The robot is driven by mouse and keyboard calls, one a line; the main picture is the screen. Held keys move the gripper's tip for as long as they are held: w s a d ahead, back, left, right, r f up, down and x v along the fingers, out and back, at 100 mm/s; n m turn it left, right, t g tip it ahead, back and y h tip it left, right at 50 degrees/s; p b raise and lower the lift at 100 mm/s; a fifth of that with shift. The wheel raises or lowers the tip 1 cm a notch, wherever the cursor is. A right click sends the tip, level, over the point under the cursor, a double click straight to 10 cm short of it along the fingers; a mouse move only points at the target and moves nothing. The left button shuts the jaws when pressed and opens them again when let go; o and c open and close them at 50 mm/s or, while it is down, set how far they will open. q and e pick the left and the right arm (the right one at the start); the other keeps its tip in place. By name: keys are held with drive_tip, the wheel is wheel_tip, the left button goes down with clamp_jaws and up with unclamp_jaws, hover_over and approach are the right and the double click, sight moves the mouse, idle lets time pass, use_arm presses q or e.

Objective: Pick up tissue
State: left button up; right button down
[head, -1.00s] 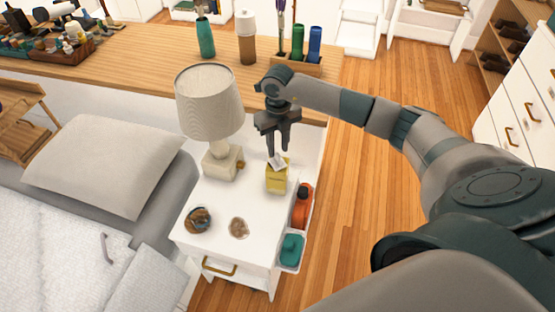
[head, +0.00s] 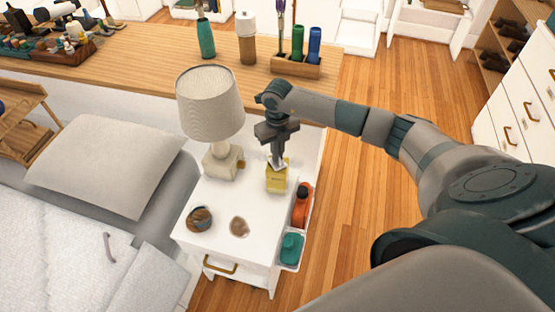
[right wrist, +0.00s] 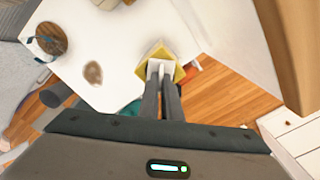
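A yellow tissue box (head: 276,181) stands upright on the white nightstand (head: 222,200), near its right edge. The white tissue (right wrist: 161,68) sticks up from the top of the box (right wrist: 160,56) in the right wrist view. My right gripper (head: 277,160) points down right above the box. Its two fingers are close together, with the tissue pinched between their tips (right wrist: 162,78). The tissue still touches the box opening. The fingers hide part of the tissue in the head view. My left gripper is not in view.
A lamp (head: 210,100) stands left of the box. A round dark bowl (head: 200,218) and a small brown item (head: 239,227) lie nearer the front. An orange bottle (head: 302,205) and a teal item (head: 291,248) sit in a side rack. A wooden ledge (head: 150,60) runs behind.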

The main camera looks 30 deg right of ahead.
drive_tip(key=shift+r, duration=0.1)
drive_tip(key=shift+r+b, duration=0.5)
drive_tip(key=shift+r, duration=0.25)
wheel_tip(320, 180, up, 2)
drive_tip(key=shift+d+r+b, duration=0.15)
drive_tip(key=shift+r+b, duration=0.05)
drive_tip(key=shift+b, duration=0.4)
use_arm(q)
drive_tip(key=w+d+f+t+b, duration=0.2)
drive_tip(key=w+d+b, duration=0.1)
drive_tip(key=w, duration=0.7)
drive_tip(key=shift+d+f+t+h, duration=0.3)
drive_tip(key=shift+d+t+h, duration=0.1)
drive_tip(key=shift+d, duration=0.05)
use_arm(e)
drive_tip(key=s+d+r, duration=0.6)
drive_tip(key=s+r, duration=0.1)
drive_tip(key=s, duration=0.3)
drive_tip(key=shift+a, duration=0.15)
